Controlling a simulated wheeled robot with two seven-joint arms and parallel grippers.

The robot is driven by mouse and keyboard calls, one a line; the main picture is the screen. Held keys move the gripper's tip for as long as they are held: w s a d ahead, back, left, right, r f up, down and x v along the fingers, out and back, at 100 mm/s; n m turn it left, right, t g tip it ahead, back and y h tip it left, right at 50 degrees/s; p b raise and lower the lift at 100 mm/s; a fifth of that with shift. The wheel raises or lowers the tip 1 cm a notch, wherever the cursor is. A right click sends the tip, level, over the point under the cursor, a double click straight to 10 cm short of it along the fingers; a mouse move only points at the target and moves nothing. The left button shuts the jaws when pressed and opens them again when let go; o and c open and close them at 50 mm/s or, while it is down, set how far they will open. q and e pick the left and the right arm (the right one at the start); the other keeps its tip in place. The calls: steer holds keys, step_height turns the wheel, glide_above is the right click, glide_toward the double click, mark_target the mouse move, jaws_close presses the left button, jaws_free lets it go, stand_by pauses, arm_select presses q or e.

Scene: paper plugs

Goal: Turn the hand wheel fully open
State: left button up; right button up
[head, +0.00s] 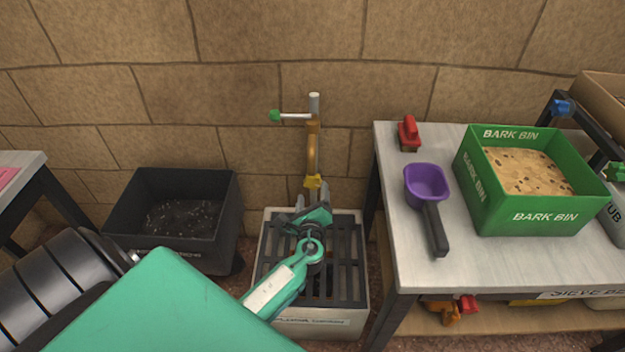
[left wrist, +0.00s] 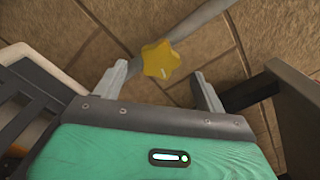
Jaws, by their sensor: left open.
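The hand wheel (head: 313,182) is a small yellow star-shaped knob low on the brass and grey standpipe (head: 313,140) against the stone wall. In the left wrist view the yellow wheel (left wrist: 161,60) sits in the middle, in front of the pipe. My left gripper (head: 309,206) is just below and in front of the wheel in the head view. In the left wrist view its two grey fingers (left wrist: 160,82) are spread apart, one on each side of the wheel, with gaps between. I cannot tell how far the wheel is turned. My right gripper is not in view.
A green-handled lever (head: 275,115) sticks out left near the pipe's top. A grated drain box (head: 268,240) stands under my gripper. A black tub (head: 225,225) is to the left. The bench (head: 385,170) on the right holds a purple scoop (head: 427,180) and a green bark bin (head: 477,195).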

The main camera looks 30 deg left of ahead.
mark_target(313, 184)
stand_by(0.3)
arm_select(q)
steer(key=shift+b+x, duration=0.3)
steer(key=shift+x, duration=1.7)
steer(key=shift+c, duration=0.4)
steer(key=c, duration=0.9)
